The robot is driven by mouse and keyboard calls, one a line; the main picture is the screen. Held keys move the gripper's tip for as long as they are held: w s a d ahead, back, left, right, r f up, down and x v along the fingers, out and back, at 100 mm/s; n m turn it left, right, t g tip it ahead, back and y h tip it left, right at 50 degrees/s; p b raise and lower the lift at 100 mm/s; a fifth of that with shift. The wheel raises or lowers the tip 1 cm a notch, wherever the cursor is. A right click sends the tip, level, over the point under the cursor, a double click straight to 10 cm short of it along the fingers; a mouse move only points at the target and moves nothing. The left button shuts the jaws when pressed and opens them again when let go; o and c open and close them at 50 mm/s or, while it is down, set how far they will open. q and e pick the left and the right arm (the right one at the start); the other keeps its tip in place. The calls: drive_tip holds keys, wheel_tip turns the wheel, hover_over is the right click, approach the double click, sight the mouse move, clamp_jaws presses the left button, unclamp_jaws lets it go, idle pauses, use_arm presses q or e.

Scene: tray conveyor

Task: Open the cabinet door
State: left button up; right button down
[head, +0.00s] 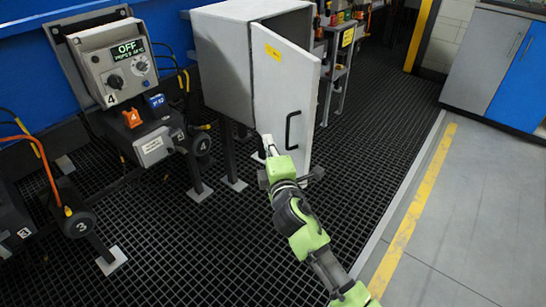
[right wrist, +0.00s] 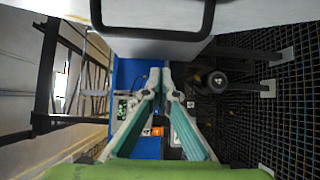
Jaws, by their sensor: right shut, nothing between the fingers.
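The grey cabinet (head: 222,55) stands at the upper middle of the head view. Its door (head: 275,85) is ajar, and dark interior shows above its top edge. A black bar handle (head: 292,130) sits on the door's outer face; it also shows at the top of the right wrist view (right wrist: 150,34). My right gripper (head: 267,141) is at the door's lower left edge in the head view, left of and slightly below the handle. Its teal fingers (right wrist: 165,76) meet at the tips with nothing between them. Whether it touches the door is unclear. My left gripper is out of view.
A grey control box (head: 115,65) with an "OFF" display stands left of the cabinet. A shelf rack (head: 340,75) stands behind the door's right side. Dark grating covers the floor. A yellow line (head: 410,215) runs along clear grey floor at right.

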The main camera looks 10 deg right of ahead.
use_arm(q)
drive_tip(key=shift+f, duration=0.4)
use_arm(e)
drive_tip(key=d, duration=0.3)
drive_tip(key=shift+s+d, duration=0.2)
drive_tip(key=shift+d, duration=0.15)
use_arm(q)
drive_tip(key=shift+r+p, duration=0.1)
drive_tip(key=shift+p, duration=0.2)
use_arm(e)
drive_tip(key=shift+d, duration=0.1)
